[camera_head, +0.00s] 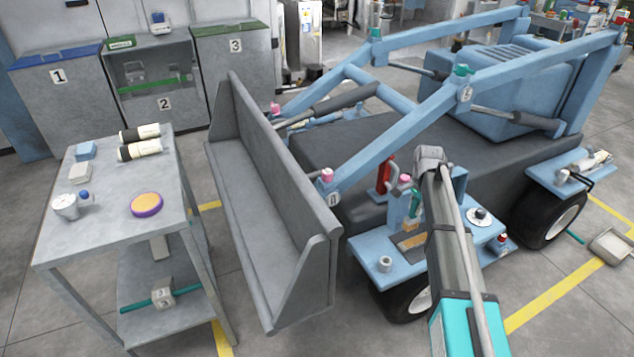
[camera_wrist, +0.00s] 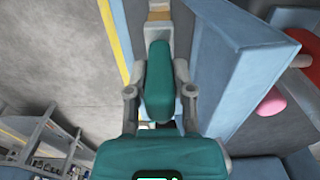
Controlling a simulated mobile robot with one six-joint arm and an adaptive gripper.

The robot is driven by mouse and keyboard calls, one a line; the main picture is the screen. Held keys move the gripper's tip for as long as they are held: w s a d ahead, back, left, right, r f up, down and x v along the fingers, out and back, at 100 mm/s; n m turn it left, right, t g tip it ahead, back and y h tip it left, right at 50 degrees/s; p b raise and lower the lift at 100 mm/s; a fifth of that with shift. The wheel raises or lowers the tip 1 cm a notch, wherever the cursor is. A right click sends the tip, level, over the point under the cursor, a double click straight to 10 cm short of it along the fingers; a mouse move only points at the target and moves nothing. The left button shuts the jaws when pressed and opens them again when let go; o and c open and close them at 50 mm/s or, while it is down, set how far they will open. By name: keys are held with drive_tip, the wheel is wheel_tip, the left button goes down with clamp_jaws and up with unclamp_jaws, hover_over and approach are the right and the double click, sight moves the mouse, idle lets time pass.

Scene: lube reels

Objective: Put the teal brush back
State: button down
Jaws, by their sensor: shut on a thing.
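The teal brush (camera_wrist: 158,80) is between the two grey fingers of my gripper (camera_wrist: 160,72) in the wrist view. Its teal handle runs away from the palm, with a pale tan end (camera_wrist: 158,12) beyond it. In the head view a small teal piece, apparently the brush (camera_head: 414,203), shows upright beside my arm, above the blue side platform of the loader. My arm hides part of the gripper there. I cannot tell whether the brush touches the platform.
The blue side platform (camera_head: 365,254) holds a red cylinder (camera_head: 384,174), a dial (camera_head: 479,215) and a grey nut (camera_head: 384,264). The loader's grey bucket (camera_head: 262,195) stands to its left. A grey table (camera_head: 105,211) holds dark-and-white cylinders and a purple-rimmed disc (camera_head: 146,205).

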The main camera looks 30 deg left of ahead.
wheel_tip(320, 180, up, 36)
drive_tip(key=p, duration=3.5)
drive_tip(key=shift+f, duration=0.15)
